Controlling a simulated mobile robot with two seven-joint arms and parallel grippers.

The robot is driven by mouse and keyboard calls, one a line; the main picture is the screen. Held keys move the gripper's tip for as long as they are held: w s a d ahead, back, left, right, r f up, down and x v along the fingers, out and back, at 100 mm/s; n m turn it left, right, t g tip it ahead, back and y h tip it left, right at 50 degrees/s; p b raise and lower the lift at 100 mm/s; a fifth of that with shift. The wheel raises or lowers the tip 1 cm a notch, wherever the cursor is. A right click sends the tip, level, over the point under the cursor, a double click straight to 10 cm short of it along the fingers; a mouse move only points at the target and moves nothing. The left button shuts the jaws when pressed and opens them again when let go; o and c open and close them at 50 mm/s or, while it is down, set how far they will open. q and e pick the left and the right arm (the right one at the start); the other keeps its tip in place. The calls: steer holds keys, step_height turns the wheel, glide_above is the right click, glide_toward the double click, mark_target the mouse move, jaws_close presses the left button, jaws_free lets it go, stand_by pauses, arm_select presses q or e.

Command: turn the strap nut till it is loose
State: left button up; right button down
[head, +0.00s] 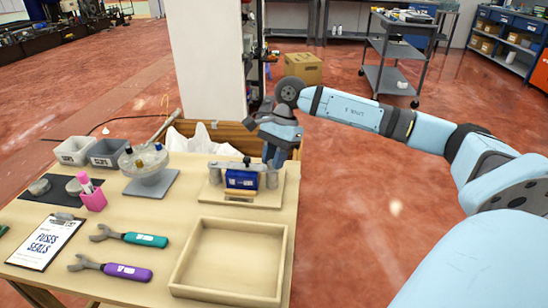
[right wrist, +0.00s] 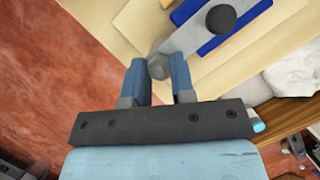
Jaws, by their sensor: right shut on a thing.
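My right gripper (head: 274,163) reaches down over the right end of the strap (head: 230,164) on the fixture. In the right wrist view its two blue fingers (right wrist: 159,75) are shut on the grey strap nut (right wrist: 158,66), which sits between their tips. The nut is hidden by the fingers in the head view. The strap runs across a blue block (head: 241,180), with a dark round knob (head: 246,160) at its middle. The block stands on a wooden base (head: 226,200) between grey posts. I cannot tell how loose the nut is. My left gripper is not in view.
An empty wooden tray (head: 178,285) lies in front of the fixture. A white bag (head: 203,138) is behind.

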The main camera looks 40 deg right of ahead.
stand_by(0.4)
steer(key=c, duration=1)
jaws_free()
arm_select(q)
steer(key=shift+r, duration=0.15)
arm_select(e)
steer(key=shift+o, duration=0.2)
arm_select(q)
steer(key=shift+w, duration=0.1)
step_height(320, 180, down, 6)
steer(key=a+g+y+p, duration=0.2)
steer(key=p, duration=0.1)
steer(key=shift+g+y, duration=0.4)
arm_select(e)
steer(key=v, duration=1.3)
steer(key=shift+r, duration=0.4)
steer(key=shift+w+d, duration=0.1)
steer(key=shift+w, duration=0.05)
